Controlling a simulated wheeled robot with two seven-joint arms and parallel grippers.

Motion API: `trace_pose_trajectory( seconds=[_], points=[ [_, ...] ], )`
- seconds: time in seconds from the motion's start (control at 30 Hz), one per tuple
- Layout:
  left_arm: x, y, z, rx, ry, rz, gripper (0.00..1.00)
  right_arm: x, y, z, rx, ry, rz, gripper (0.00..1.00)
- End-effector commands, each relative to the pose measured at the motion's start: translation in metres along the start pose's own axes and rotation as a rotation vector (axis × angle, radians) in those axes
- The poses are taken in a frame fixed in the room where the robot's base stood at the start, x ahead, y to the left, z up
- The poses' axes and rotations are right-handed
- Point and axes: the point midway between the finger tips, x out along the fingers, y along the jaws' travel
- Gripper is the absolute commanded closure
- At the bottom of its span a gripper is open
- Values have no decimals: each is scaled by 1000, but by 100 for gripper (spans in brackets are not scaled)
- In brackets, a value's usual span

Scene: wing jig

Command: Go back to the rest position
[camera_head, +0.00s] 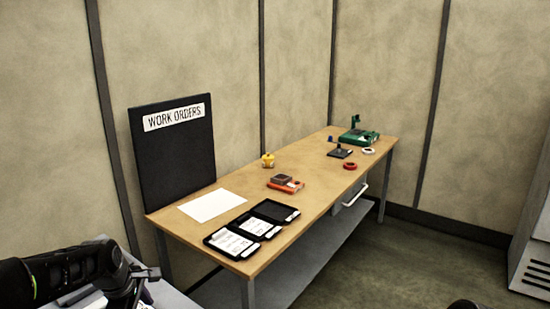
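My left arm (70,270) comes in from the lower left, black and roughly level. My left gripper (141,283) is at its end, in front of a grey surface, apart from the wooden table (330,190). It is small and dark, and I cannot tell whether its fingers are open or shut. I see nothing clearly held in it. My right gripper is not in view. Only a small dark rounded shape (465,304) shows at the bottom edge, and I cannot tell what it is.
The table carries clipboards (231,242), white paper (212,205), an orange-and-grey device (285,183), a yellow item (267,160), tape rolls (350,166) and a green device (358,137). A black "WORK ORDERS" board (172,160) stands behind. The floor (430,270) at right is clear.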

Motion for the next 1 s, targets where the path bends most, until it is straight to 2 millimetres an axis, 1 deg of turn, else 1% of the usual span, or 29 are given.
trace_pose_trajectory(
  seconds=[0.03, 0.07, 0.13, 0.17, 0.2, 0.27, 0.3, 0.37, 0.4, 0.47, 0.5, 0.57, 0.6, 0.7, 0.73, 0.8, 0.83, 0.9, 1.0],
  points=[
    [25, -6, 16, 129, -19, 17, 49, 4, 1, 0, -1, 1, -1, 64],
    [41, -9, 26, 222, -29, 35, 49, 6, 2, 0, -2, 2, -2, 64],
    [84, -25, 54, 459, -53, 75, 49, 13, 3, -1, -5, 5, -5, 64],
    [104, -36, 67, 562, -63, 91, 49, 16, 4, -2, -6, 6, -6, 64],
    [130, -52, 84, 692, -75, 111, 49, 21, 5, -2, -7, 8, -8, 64],
    [164, -80, 108, 868, -91, 137, 49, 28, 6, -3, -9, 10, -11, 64],
    [185, -102, 123, 970, -103, 149, 49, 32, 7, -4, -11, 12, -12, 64],
    [212, -137, 144, 1109, -122, 162, 49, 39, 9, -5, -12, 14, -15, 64],
    [229, -164, 157, 1185, -138, 165, 49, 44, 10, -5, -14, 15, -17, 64],
    [250, -205, 176, 1284, -169, 165, 49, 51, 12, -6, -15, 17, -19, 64],
    [261, -234, 187, 1333, -195, 159, 49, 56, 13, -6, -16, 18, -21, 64],
    [274, -275, 202, 1380, -240, 143, 49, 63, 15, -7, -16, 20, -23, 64],
    [279, -301, 211, 1392, -274, 127, 49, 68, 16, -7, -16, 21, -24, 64],
    [286, -356, 227, 1381, -364, 73, 49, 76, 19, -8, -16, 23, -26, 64],
    [287, -369, 231, 1378, -389, 57, 49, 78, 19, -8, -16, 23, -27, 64],
    [290, -392, 238, 1372, -434, 31, 49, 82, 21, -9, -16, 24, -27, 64],
    [293, -400, 240, 1368, -448, 23, 49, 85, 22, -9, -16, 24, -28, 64],
    [298, -409, 242, 1361, -465, 11, 49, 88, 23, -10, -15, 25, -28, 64],
    [299, -410, 240, 1354, -464, 7, 49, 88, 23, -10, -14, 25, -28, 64]
  ],
)
